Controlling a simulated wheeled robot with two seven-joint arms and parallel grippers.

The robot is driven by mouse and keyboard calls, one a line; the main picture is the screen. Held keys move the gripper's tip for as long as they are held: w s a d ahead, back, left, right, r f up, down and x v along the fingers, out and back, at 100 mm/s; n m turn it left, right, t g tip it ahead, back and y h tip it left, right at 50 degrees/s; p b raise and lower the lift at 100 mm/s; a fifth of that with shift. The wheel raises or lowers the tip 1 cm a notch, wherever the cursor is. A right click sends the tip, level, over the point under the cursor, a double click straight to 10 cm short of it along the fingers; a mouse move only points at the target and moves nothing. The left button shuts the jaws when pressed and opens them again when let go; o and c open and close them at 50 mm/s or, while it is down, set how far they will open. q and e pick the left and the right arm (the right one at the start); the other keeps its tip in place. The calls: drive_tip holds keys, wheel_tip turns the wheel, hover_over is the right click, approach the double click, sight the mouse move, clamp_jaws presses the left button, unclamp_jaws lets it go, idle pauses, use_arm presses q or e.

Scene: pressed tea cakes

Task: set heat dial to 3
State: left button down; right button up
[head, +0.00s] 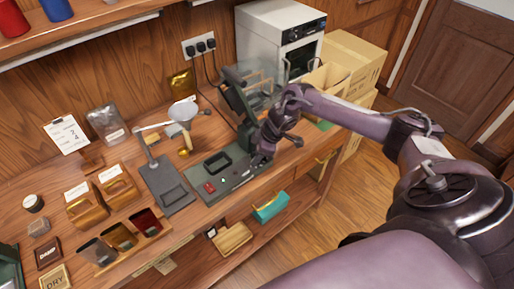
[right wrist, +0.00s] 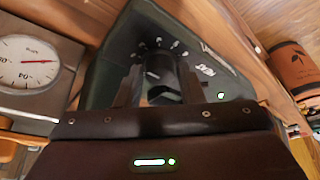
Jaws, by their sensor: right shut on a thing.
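The heat dial (right wrist: 160,75) is a dark round knob on a dark green panel (right wrist: 108,70) in the right wrist view, with small white marks around its far side. The marks are too small to read, so I cannot tell its setting. My right gripper (right wrist: 158,88) is shut on the knob, one finger on each side. In the head view my right gripper (head: 260,158) is at the right end of the green press's base (head: 240,178), and the gripper and wrist hide the dial. My left gripper is not in view.
A grey scale-like stand (head: 165,185) and wooden bins (head: 120,190) stand left of the press. A white oven (head: 275,40) and cardboard boxes (head: 350,65) are behind.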

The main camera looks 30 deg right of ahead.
sight(265, 163)
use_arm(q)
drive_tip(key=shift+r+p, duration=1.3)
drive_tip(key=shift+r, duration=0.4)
use_arm(e)
drive_tip(key=shift+r+m+t+h, duration=0.1)
drive_tip(key=shift+m+t+h, duration=0.35)
drive_tip(key=shift+m, duration=0.95)
drive_tip(key=o, duration=1)
drive_tip(key=b+v, duration=0.1)
drive_tip(key=v, duration=0.5)
drive_tip(key=shift+s+d+r+b, duration=0.1)
drive_tip(key=shift+s+r+b, duration=0.1)
drive_tip(key=shift+b, duration=0.2)
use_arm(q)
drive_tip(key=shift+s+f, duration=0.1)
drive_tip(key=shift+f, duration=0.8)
use_arm(e)
drive_tip(key=shift+s+r, duration=0.1)
drive_tip(key=shift+r, duration=0.45)
